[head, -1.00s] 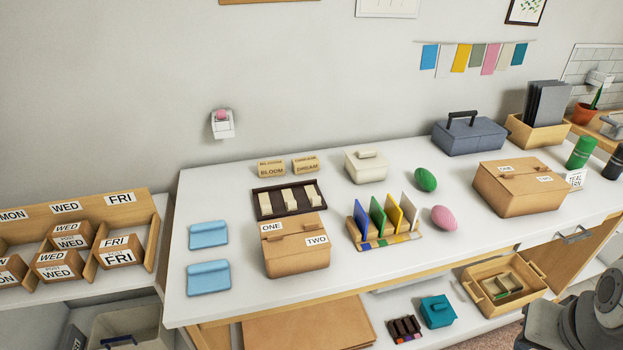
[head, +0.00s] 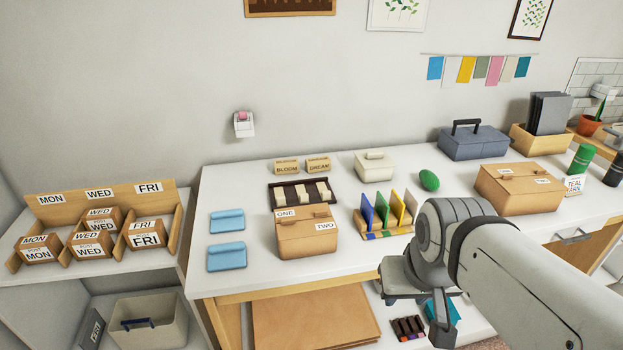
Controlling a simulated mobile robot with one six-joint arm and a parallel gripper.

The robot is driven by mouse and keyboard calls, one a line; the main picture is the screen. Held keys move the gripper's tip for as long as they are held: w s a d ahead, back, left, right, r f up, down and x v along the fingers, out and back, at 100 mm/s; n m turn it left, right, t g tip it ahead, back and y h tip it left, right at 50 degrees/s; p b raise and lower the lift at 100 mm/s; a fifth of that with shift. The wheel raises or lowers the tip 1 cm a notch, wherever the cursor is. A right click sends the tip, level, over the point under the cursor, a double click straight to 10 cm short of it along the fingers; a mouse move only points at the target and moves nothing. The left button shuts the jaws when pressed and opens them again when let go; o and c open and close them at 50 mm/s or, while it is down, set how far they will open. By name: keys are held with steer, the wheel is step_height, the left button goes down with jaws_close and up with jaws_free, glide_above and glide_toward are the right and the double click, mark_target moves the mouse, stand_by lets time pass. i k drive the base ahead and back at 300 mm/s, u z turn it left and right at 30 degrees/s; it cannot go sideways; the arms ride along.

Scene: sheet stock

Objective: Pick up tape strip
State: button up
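A small white holder with a pink roll (head: 243,122) is fixed to the wall above the table's back left; it looks like a tape dispenser. I cannot make out a separate tape strip. A brown box (head: 306,232) with white labels ONE and TWO stands on the white table (head: 270,275). My gripper (head: 420,305) hangs at the end of my arm, at the table's front edge right of that box and well away from the wall holder. Its fingers are not clear, and I see nothing held. My arm covers part of the table front.
Two blue pouches (head: 227,257) lie at the table's left. A dark tray (head: 302,192), a rack of coloured cards (head: 383,222), a cream box (head: 374,166), a green egg (head: 429,180) and a second brown box (head: 520,187) stand on it. A shelf with day-labelled boxes (head: 92,244) is left.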

mark_target(325, 195)
steer(key=z, duration=0.05)
steer(key=i, duration=1)
steer(key=u, duration=0.05)
